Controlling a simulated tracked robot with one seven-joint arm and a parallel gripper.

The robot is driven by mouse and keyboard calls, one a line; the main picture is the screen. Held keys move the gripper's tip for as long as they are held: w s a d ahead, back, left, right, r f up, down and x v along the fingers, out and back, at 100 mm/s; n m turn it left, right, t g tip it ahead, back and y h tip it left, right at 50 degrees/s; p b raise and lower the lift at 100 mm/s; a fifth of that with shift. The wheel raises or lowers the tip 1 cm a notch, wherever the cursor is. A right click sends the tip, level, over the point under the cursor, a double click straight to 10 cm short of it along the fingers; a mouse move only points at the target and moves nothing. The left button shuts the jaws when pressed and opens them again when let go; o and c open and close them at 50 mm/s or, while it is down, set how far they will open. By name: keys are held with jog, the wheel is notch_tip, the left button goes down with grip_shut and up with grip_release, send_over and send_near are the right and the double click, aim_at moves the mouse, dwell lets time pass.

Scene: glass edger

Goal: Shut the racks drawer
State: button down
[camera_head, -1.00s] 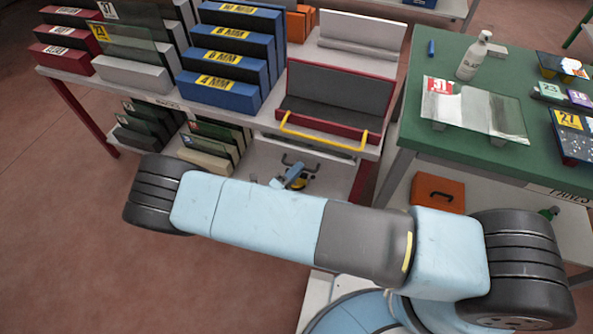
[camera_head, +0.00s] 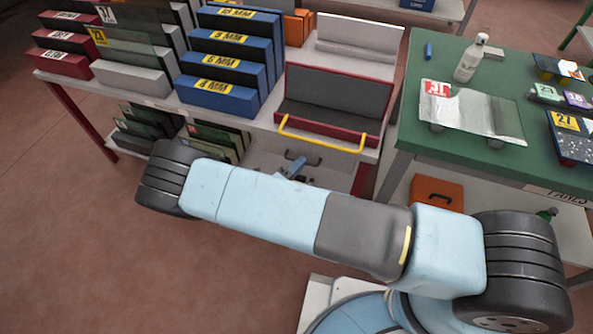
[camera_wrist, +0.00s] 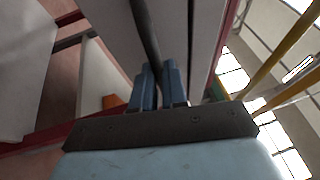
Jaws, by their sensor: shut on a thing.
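The racks drawer (camera_head: 335,172) is under the bench top, below the red tray with the yellow bar. Its pale front carries a dark bar handle (camera_head: 313,160). My gripper (camera_head: 295,166) is at that handle, its blue fingers partly hidden behind my arm in the head view. In the wrist view my gripper (camera_wrist: 158,85) has both blue fingers closed around the dark handle bar (camera_wrist: 146,35), with the pale drawer front (camera_wrist: 204,45) beside it. The front sits close under the bench edge; whether a gap is left there I cannot tell.
A red tray with a yellow bar (camera_head: 325,143) overhangs above the drawer. Blue racks (camera_head: 220,95) stand left of it, and glass panes in racks (camera_head: 215,140) fill the lower shelf. A green table (camera_head: 440,155) with an orange box (camera_head: 437,193) below stands right.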

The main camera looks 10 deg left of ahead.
jog(key=shift+w, duration=0.2)
jog(key=c, duration=1.2)
grip_release()
jog(key=shift+o, duration=0.2)
jog(key=v, duration=1.3)
jog(key=shift+s+a+f, duration=0.2)
jog(key=shift+s, duration=0.1)
